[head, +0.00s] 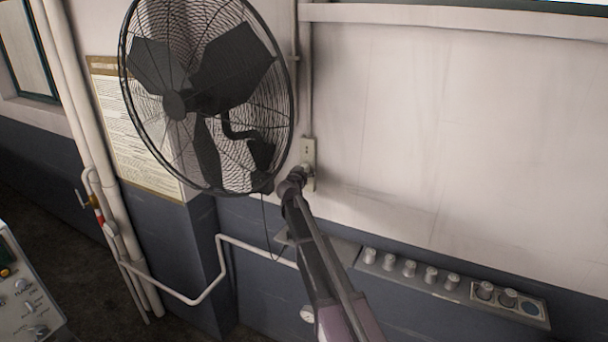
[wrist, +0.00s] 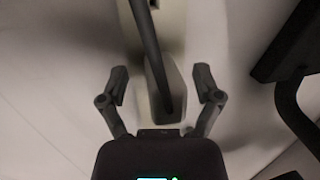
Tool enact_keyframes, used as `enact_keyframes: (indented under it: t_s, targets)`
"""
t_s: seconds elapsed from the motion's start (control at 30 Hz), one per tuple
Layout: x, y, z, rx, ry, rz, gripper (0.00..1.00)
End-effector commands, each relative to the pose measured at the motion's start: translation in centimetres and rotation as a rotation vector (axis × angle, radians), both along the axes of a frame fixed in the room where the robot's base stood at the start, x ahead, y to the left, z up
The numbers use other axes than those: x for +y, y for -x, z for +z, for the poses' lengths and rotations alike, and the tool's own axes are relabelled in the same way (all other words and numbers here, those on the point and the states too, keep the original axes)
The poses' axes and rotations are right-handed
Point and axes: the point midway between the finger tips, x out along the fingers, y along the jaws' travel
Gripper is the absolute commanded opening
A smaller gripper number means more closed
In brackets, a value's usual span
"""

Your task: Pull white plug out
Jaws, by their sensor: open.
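A pale outlet plate (head: 309,152) is on the white wall, right of the fan. My gripper (head: 297,175) is close in front of its lower part and hides some of it. In the wrist view, my gripper (wrist: 161,74) is open, one finger on each side of a pale block that looks like the white plug (wrist: 174,78). A dark cord-like strip (wrist: 150,45) runs down in front of it. Gaps show between the fingers and the plug, and neither finger appears to touch it. How far the plug sits in the outlet is hidden.
A large black caged fan (head: 207,95) stands just left of my gripper; part of it shows at right in the wrist view (wrist: 290,45). A ledge with several knobs (head: 410,268) runs along the wall to the right. White pipes (head: 205,298) run at left.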

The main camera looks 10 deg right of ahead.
Motion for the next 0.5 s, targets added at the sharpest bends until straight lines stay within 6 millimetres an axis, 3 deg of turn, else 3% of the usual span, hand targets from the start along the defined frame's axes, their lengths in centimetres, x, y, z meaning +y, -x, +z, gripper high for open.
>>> enact_keyframes:
  t_s: [0.23,0.5]
  targets:
    - [0.0,0.01,0.0,0.0,0.0,0.0,0.8]
    - [0.01,0.0,0.0,0.0,0.0,0.0,0.0]
